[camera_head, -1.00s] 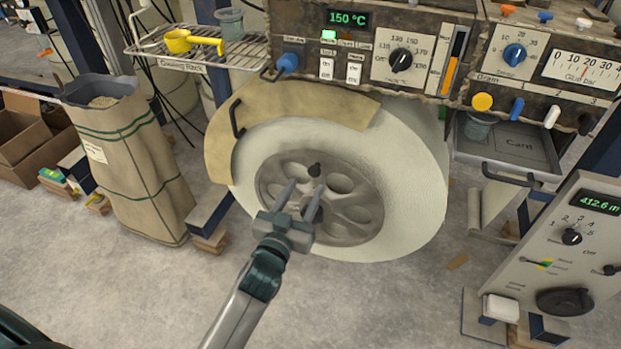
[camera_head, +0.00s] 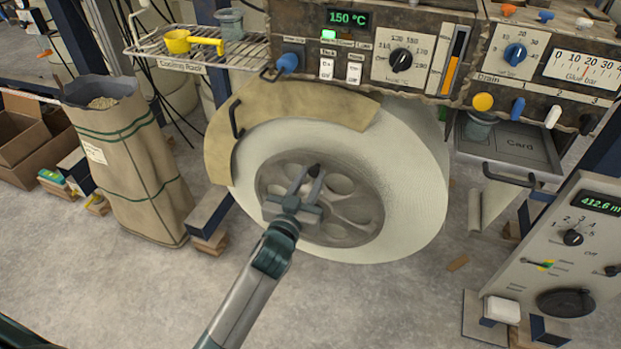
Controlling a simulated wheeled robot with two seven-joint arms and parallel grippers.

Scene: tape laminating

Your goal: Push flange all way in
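The flange (camera_head: 358,208) is a grey metal disc with several round holes, on the front of the large white roll (camera_head: 415,190). Its dark central knob (camera_head: 314,170) shows just beyond my fingertips. My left gripper (camera_head: 306,179) is in front of the flange, its two fingers apart and pointing at the hub. Whether the fingertips touch the flange or knob I cannot tell. The gripper body covers the flange's lower left part. My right gripper is not in view.
A tan curved guard (camera_head: 285,108) with a black handle covers the roll's upper left. The control panel (camera_head: 400,50) hangs above. The floor in front is clear.

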